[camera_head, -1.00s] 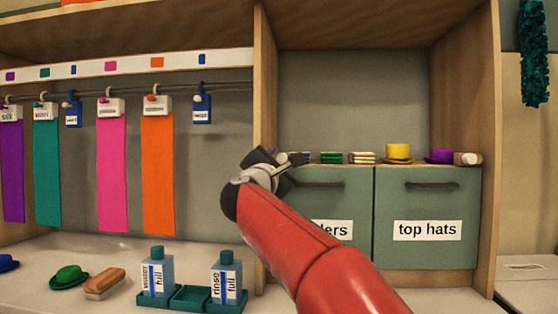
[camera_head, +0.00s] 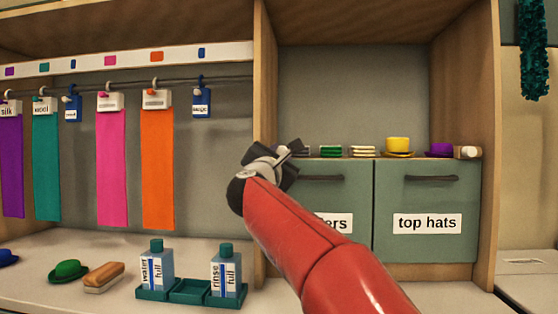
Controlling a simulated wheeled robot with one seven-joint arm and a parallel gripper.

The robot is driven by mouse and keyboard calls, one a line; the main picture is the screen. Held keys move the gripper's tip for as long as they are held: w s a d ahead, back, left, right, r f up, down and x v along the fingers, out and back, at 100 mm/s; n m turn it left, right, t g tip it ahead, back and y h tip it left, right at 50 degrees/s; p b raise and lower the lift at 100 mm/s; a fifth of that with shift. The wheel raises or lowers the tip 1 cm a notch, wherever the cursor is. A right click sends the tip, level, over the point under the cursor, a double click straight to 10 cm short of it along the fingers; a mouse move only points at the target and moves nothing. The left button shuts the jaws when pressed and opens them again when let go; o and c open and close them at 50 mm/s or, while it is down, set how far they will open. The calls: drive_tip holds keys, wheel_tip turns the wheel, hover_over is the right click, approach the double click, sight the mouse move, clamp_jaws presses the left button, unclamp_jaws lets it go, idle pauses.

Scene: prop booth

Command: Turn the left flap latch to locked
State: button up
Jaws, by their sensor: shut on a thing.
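The left flap (camera_head: 345,200) is grey-green with a dark bar handle and a label partly covered by my arm, ending in "ers". It looks closed. My gripper (camera_head: 297,148) is at the upper left corner of this flap, its dark fingers tilted up to the right. It is shut on the left flap latch, which the fingers almost wholly hide, so its position cannot be read. The right flap (camera_head: 428,222), labelled "top hats", is closed. A pale round latch (camera_head: 467,152) sits at its upper right corner.
Small hats, including a yellow one (camera_head: 397,146) and a purple one (camera_head: 440,149), stand along the ledge above the flaps. Coloured cloths hang from a rail at left. Two bottles (camera_head: 157,268) in a green tray (camera_head: 190,291) and a brush (camera_head: 104,277) lie on the counter.

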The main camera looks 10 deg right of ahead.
drive_tip(key=n+y, duration=0.1)
drive_tip(key=n, duration=0.1)
drive_tip(key=n+t+y+b, duration=0.1)
drive_tip(key=n, duration=0.2)
drive_tip(key=shift+d+f, duration=0.1)
drive_tip(key=shift+d, duration=0.05)
drive_tip(key=n+y, duration=0.1)
drive_tip(key=n, duration=0.1)
drive_tip(key=n+y, duration=0.1)
drive_tip(key=n, duration=0.2)
drive_tip(key=shift+s+d+t, duration=0.1)
drive_tip(key=shift+t, duration=0.3)
drive_tip(key=n+y, duration=0.1)
drive_tip(key=n, duration=0.1)
drive_tip(key=n+y+p, duration=0.1)
drive_tip(key=n, duration=0.3)
drive_tip(key=shift+d+r+y+p, duration=0.15)
drive_tip(key=shift+r+y+p, duration=0.15)
drive_tip(key=shift+y+p, duration=0.1)
drive_tip(key=shift+n+g+y+p, duration=0.25)
drive_tip(key=shift+n+y+p, duration=0.3)
drive_tip(key=shift+n, duration=0.7)
drive_tip(key=shift+n+g+y+p, duration=0.3)
drive_tip(key=shift+n+p, duration=0.4)
drive_tip(key=shift+n, duration=0.55)
drive_tip(key=shift+f, duration=0.1)
drive_tip(key=o, duration=1)
